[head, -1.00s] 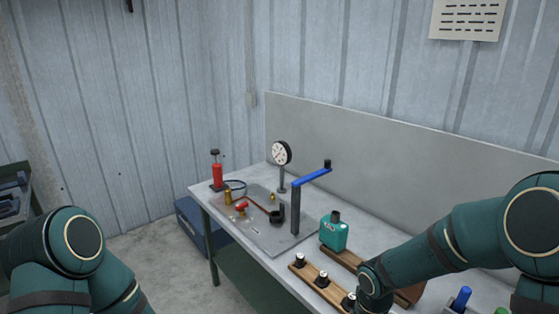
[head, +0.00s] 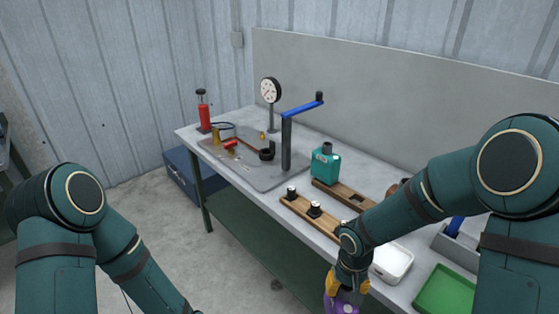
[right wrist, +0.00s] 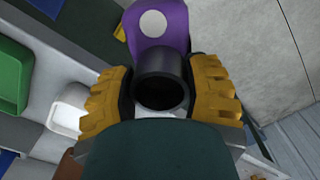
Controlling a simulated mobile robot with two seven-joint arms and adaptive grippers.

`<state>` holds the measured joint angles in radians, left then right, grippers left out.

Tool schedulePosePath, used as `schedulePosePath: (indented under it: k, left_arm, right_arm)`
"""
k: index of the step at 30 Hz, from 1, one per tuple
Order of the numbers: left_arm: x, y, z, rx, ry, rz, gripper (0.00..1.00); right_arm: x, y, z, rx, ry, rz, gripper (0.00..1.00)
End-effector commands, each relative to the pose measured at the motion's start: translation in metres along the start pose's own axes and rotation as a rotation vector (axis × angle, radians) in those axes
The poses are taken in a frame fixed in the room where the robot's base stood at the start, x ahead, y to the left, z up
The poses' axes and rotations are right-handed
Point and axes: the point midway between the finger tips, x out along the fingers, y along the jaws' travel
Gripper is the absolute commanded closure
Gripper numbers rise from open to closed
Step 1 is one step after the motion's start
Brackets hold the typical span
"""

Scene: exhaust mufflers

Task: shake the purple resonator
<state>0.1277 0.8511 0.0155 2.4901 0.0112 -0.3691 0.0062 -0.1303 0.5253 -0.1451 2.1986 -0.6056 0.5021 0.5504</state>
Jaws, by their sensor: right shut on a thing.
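The purple resonator (head: 341,302) is at the bottom edge of the head view, in front of the bench and partly cut off. In the right wrist view its purple body (right wrist: 158,28) has a pale round spot, and a black open neck faces the camera. My right gripper (head: 347,285) has yellow fingers. In the right wrist view the right gripper (right wrist: 160,95) is shut on the black neck, one finger on each side. My left arm comes in at the left of the head view, but its gripper is out of the picture.
The bench (head: 262,198) carries a teal bottle (head: 326,162), a wooden rack (head: 311,215) with black-topped pegs, a white tray (head: 393,262) and a green tray (head: 445,290). Further back stand a blue-handled post (head: 286,140), a dial gauge (head: 270,91) and a red cylinder (head: 203,115).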

Motion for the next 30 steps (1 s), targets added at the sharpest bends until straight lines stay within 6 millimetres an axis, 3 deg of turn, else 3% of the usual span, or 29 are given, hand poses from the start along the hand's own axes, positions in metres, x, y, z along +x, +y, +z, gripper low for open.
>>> schedulePosePath:
  k: [6, 11, 30]
  left_arm:
    - [0.000, 0.000, 0.000, 0.000, 0.000, 0.000, 0.53]
    - [-0.005, 0.002, -0.001, 0.000, 0.001, 0.001, 0.53]
    - [-0.045, 0.015, -0.008, -0.002, 0.009, 0.007, 0.53]
  right_arm:
    - [-0.003, -0.003, -0.001, -0.010, 0.003, 0.003, 0.93]
    - [-0.022, -0.018, 0.001, -0.085, 0.006, 0.030, 0.93]
    - [-0.183, -0.123, 0.041, -0.647, 0.122, 0.377, 0.93]
